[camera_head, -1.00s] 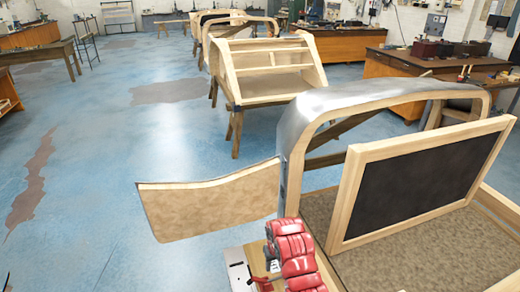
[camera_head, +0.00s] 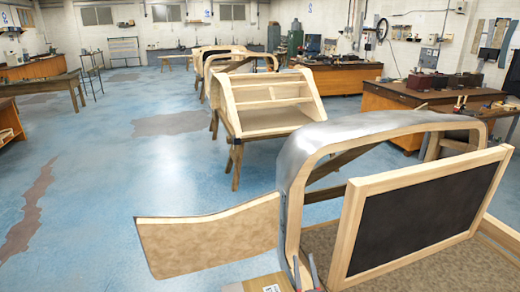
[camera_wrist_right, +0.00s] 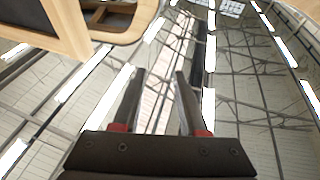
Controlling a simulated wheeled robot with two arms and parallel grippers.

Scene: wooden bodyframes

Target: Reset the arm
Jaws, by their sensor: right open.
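My right gripper (camera_head: 306,270) shows at the bottom edge of the head view, its two dark fingertips pointing up, in front of the wooden bodyframe. In the right wrist view its fingers (camera_wrist_right: 155,85) are apart with nothing between them. That view looks up at the ceiling, with part of a wooden frame (camera_wrist_right: 70,25) at the upper left, apart from the fingers. The rest of the right arm is hidden below the head view. My left gripper is not in view.
The near bodyframe has a grey curved arch (camera_head: 300,150), a wood-edged dark panel (camera_head: 425,215) and a tan side panel (camera_head: 210,238) jutting left. A second bodyframe (camera_head: 270,105) stands behind on a trestle. Workbenches (camera_head: 405,115) line the right. Blue floor (camera_head: 90,190) is open at left.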

